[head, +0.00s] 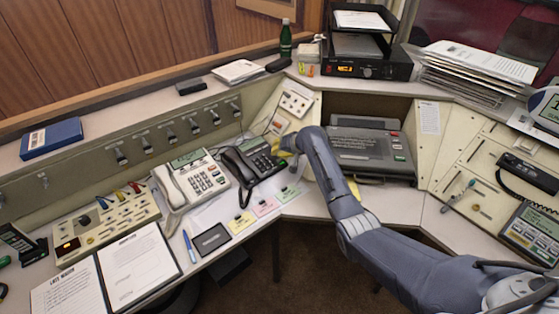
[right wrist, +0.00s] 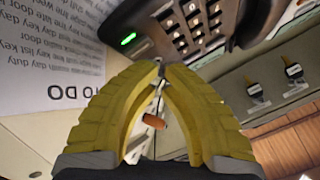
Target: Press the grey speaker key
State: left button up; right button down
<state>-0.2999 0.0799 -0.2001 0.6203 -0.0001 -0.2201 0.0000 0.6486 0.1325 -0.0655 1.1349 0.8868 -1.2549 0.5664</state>
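Just beyond the tips is the phone's dark keypad (right wrist: 195,24), with a lit green lamp (right wrist: 128,39). A small grey key (right wrist: 143,47) seems to lie between lamp and fingertips, partly hidden; I cannot tell whether the tips touch it. My left gripper is not in view.
A cream phone (head: 190,182) stands left of the black one. Coloured cards (head: 265,207) lie in front. A grey machine (head: 370,148) sits in the corner. A low back panel with hanging keys (head: 168,132) runs behind the phones.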

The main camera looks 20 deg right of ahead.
aim_at(279, 159)
jog(key=shift+f, duration=0.1)
dwell(1.3)
jog(key=shift+f, duration=0.3)
jog(key=shift+w+f, duration=0.1)
jog(key=shift+f, duration=0.25)
dwell(0.9)
jog(key=shift+r, duration=0.75)
jog(key=shift+s+d+r, duration=0.1)
jog(key=shift+s+r, duration=0.15)
jog(key=shift+r, duration=1)
jog(key=shift+s+d+r, duration=0.1)
jog(key=shift+s+r, duration=0.1)
jog(key=shift+r, duration=1.05)
